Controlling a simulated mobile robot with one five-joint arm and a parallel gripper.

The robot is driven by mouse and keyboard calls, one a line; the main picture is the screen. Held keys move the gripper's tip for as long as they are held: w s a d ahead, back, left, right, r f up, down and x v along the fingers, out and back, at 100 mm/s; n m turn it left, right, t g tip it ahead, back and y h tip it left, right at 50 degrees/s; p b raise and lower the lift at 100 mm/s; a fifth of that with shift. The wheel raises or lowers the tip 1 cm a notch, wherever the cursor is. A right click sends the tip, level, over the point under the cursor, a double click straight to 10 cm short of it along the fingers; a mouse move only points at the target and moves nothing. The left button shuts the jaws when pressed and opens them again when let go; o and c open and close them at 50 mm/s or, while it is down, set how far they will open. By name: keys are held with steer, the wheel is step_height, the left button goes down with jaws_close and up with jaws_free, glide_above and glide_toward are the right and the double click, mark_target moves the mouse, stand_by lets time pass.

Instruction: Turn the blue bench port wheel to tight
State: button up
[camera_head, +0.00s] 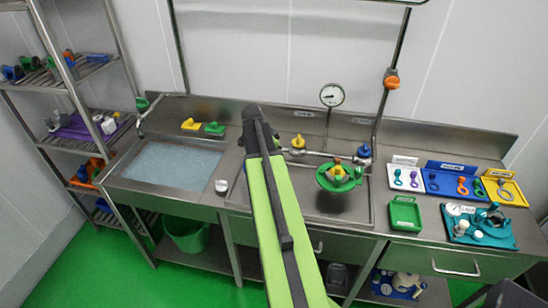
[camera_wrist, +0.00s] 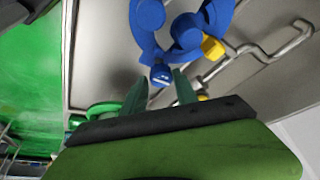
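In the wrist view, the blue wheel (camera_wrist: 142,38) is large and close at the top, partly cut off by the frame edge. A blue block with a white mark (camera_wrist: 161,75) sticks out from it toward me. My gripper (camera_wrist: 161,80) has its two dark green fingers apart, one tip on each side of this block; I cannot tell whether they touch it. In the head view, a blue part (camera_head: 364,151) sits at the right end of the bench pipe. My arm reaches up over the bench there, and its fingers cannot be made out.
A green wheel (camera_head: 327,182) and a yellow fitting (camera_head: 298,142) are on or near the pipe. A pressure gauge (camera_head: 332,95) stands behind. The sink (camera_head: 172,165) is at left. Blue (camera_head: 432,183), white and yellow trays and a teal tray (camera_head: 490,237) crowd the right end.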

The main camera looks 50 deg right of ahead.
steer(key=o, duration=0.3)
steer(key=shift+s+d, duration=0.1)
steer(key=shift+o, duration=0.2)
steer(key=p+v, duration=1.6)
steer(key=v, duration=0.1)
steer(key=shift+r, duration=0.15)
